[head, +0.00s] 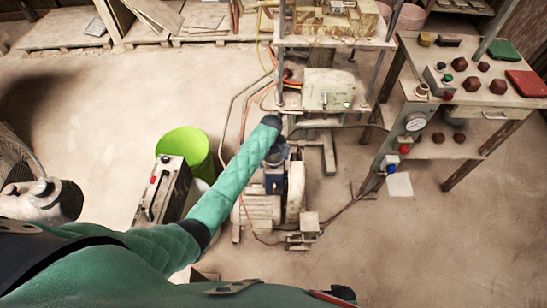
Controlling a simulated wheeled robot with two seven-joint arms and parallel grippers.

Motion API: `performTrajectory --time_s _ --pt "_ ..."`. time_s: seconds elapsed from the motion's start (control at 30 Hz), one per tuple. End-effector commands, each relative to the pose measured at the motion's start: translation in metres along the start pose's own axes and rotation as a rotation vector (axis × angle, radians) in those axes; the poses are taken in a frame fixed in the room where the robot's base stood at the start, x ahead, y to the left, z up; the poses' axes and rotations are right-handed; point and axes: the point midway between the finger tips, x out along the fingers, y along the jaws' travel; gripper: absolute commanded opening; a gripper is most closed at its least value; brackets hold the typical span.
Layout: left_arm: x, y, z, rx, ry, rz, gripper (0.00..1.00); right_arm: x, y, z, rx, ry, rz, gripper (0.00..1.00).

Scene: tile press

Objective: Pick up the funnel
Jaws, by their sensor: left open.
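I cannot make out a funnel anywhere in the head view. My left arm, in a green padded sleeve, reaches from the lower left toward the middle. My left gripper (275,158) is at its far end, small and dark, over the motor-driven machine (262,207) on the floor. It is open, and I see nothing held in it. The fingers blend into the dark parts of the machine, so whether they touch it is unclear. My right gripper is out of view.
A lime-green bucket (186,143) stands left of my arm, beside a dark metal box (161,191). A press frame (332,42) stands behind the machine. A control bench (470,95) with red knobs is at right. Hoses and cables cross the floor. The lower-right floor is clear.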

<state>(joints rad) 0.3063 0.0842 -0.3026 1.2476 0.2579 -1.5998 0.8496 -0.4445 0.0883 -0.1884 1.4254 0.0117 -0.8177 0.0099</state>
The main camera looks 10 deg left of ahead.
Motion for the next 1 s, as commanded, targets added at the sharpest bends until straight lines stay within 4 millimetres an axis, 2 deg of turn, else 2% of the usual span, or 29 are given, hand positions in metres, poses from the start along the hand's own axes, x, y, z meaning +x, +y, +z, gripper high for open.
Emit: performTrajectory --time_s 0.27,0.47,0.5,0.87,1.0 --pt "0.003 0.000 0.000 0.000 0.001 0.001 1.00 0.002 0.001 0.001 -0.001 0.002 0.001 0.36" --pt "0.003 0.000 0.000 0.000 0.001 0.001 0.63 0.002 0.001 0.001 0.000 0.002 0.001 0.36" --pt "0.003 0.000 0.000 0.000 0.001 0.001 0.59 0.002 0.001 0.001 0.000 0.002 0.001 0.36" --pt "0.002 0.000 0.000 0.000 0.001 0.001 0.59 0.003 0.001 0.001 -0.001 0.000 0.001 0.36" --pt "-0.007 0.001 0.001 0.000 0.002 0.002 0.59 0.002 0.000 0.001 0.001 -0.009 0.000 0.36"
